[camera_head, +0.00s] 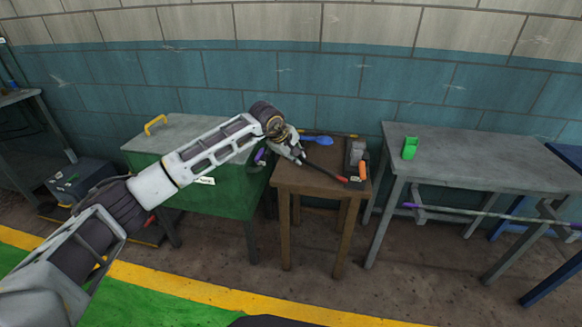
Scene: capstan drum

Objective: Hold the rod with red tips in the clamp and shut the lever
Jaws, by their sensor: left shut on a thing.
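My left gripper (297,156) is above the left part of the small brown table (310,182). It is shut on a thin dark rod, the rod with red tips (322,171). The rod slants down to the right, and its red tip is near the base of the clamp. The rod's other end is hidden by the gripper. The grey clamp (356,152) stands at the table's right end, with an orange-red lever part (363,171) on its front right. I cannot tell if the tip touches the clamp. My right gripper is out of view.
A blue object (318,140) lies at the table's back edge. A green cabinet (215,196) with a grey top stands left, a purple item (260,156) beside its right edge. A grey table (470,160) with a green block (409,148) stands right. Floor in front is clear.

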